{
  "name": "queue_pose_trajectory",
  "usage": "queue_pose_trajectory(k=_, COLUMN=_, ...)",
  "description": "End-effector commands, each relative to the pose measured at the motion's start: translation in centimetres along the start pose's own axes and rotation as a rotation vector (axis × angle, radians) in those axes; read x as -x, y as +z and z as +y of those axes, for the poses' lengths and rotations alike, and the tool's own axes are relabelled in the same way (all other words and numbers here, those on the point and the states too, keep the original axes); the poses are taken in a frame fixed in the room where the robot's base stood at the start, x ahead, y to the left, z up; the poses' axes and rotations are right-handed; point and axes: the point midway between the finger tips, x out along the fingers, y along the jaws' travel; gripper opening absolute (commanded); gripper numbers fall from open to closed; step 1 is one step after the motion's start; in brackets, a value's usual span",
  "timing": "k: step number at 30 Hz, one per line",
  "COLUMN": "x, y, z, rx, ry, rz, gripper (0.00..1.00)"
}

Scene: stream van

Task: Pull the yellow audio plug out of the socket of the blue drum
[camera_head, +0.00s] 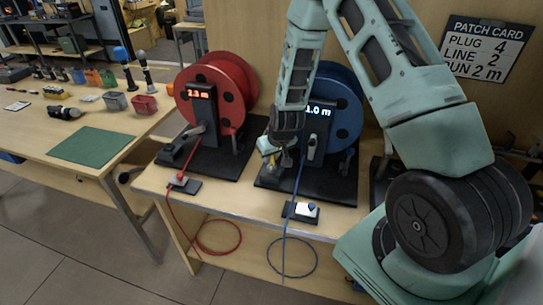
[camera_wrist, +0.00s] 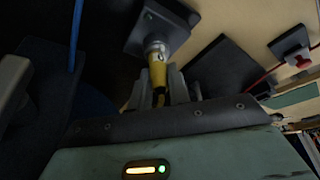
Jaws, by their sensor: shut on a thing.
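The blue drum (camera_head: 347,112) stands on a dark base on the bench, with a display reading 1.0 m on its post. My gripper (camera_head: 275,160) is low in front of it, at the left of its base, and hides most of the plug there. In the wrist view the yellow audio plug (camera_wrist: 157,72) sits between my gripper's fingers (camera_wrist: 160,88), which are shut on it. The plug's metal end meets the socket (camera_wrist: 156,48) on a dark block (camera_wrist: 160,22). I see no clear gap between plug and socket.
A red drum (camera_head: 215,95) with a 2.3 m display stands to the left. A blue cable (camera_head: 298,180) runs down past a small block (camera_head: 301,212) at the bench's front edge. A patch card (camera_head: 481,48) hangs at the upper right. A table with tools stands at the left.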

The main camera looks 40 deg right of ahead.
Motion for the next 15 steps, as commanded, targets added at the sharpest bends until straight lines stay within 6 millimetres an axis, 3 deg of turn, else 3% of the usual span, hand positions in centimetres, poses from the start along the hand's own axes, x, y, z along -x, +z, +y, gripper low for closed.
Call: queue_pose_trajectory(k=15, x=0.75, y=-0.35, z=-0.01, rx=0.000, ry=0.000, rz=0.001, gripper=0.00)
